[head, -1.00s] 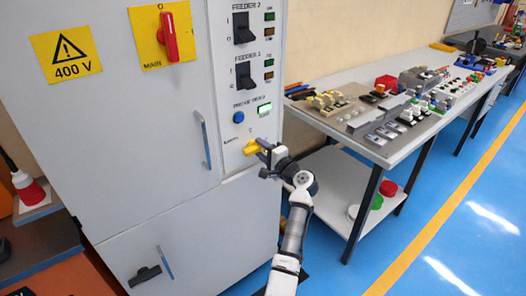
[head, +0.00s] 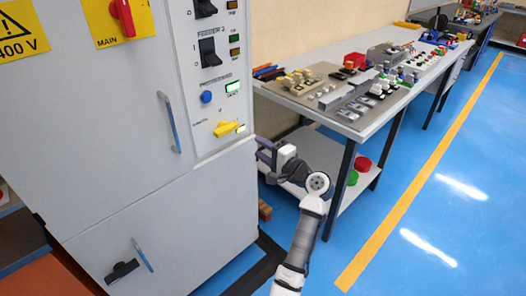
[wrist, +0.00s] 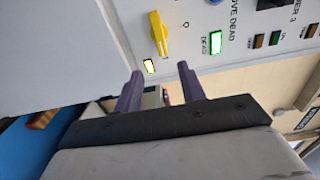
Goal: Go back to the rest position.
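My gripper (head: 262,152) is in front of the grey cabinet's right edge, just right of and below the yellow selector knob (head: 228,128). In the wrist view my gripper (wrist: 160,80) has its two dark fingers apart with nothing between them. The yellow knob (wrist: 159,33) shows beyond the fingertips, apart from them, with a lit indicator (wrist: 150,66) beside it. A green-lit "DEAD" indicator (head: 232,87) and a blue button (head: 206,97) sit above the knob on the cabinet panel.
The grey cabinet (head: 150,190) fills the left. A bench (head: 370,130) with mounted parts stands to the right, with red and green containers (head: 362,163) on its lower shelf. Blue floor with a yellow line (head: 420,190) is clear at the right.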

